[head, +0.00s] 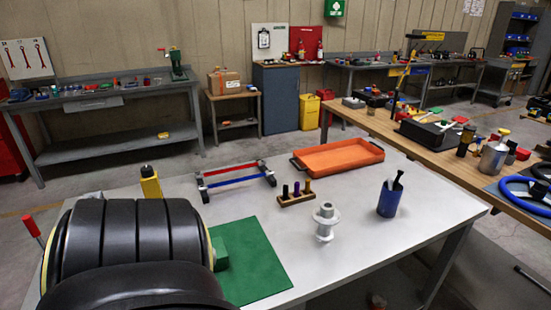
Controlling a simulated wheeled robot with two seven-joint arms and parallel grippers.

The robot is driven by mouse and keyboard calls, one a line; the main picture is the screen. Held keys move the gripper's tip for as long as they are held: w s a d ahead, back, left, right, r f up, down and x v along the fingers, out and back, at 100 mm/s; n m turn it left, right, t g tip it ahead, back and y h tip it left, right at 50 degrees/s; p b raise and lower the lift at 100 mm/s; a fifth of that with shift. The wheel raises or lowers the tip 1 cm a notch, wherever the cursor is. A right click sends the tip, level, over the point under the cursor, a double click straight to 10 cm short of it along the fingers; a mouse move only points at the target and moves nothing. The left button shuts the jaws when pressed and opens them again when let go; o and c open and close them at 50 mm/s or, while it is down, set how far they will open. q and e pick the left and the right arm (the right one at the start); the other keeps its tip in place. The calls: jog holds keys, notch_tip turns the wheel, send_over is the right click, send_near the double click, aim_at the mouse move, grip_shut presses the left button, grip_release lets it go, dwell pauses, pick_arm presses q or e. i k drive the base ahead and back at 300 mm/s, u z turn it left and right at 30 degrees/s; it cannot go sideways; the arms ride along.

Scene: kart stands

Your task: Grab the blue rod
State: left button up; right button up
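The frame stands behind the green mat and left of the wooden peg block. Neither of my grippers shows in the head view, so I cannot see their state.
A yellow bottle (150,183), a wooden block with pegs (296,198), a silver hub (325,220), a blue cup (388,200) and an orange tray (338,157) stand around. The table's right front is clear.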

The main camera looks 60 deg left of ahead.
aim_at(270, 173)
jog(key=i, duration=1.05)
jog(key=u, duration=3.75)
